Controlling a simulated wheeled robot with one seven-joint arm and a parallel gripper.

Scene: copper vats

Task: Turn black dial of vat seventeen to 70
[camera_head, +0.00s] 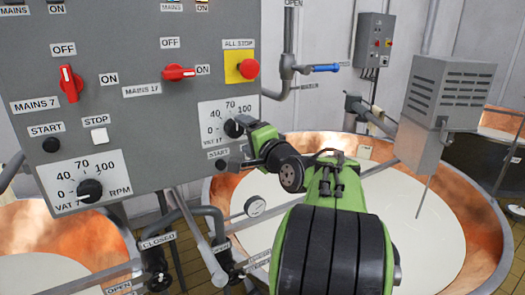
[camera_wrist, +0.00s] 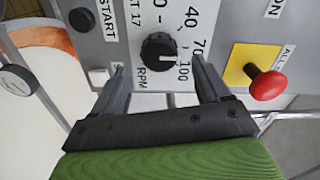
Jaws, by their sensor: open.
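The black dial of vat seventeen (camera_head: 233,128) sits on a white scale plate at the lower right of the grey panel. In the wrist view this dial (camera_wrist: 160,52) is close up at the top middle, with its scale turned sideways. Its white mark points right, seemingly between 70 and 100. My gripper (camera_wrist: 160,72) is open and empty, its two dark fingers spread to either side of the dial's lower part and apart from it. In the head view my green gripper (camera_head: 250,146) is close to the dial and partly hides its plate.
The yellow-backed red all-stop button (camera_head: 249,69) is above the dial. A red mains 17 switch (camera_head: 179,73), a start button (camera_head: 222,164) and another black dial (camera_head: 89,190) are on the panel. Pipes and open copper vats (camera_head: 480,210) lie below and behind.

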